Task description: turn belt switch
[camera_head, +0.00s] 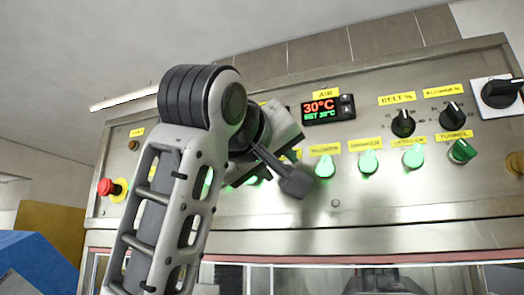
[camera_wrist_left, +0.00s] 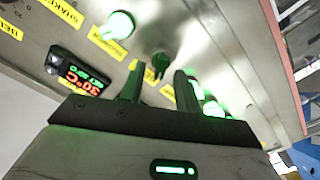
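My left gripper (camera_head: 288,170) is up against the steel control panel. In the left wrist view its two dark fingers (camera_wrist_left: 158,92) are apart. A dark green switch knob (camera_wrist_left: 160,62) shows just beyond the fingertips, roughly in line with the gap between them. I cannot tell whether the fingers touch it. Its yellow label is partly covered by the fingers, so I cannot read it. In the head view this knob is hidden behind the gripper. My right gripper is in neither view.
Lit green knobs (camera_head: 325,167) stand in the same row on both sides. A tilted green knob (camera_head: 461,150) is at the right. Above are a temperature display (camera_head: 327,108) and black dials (camera_head: 403,122). A red emergency button (camera_head: 106,187) is at the left.

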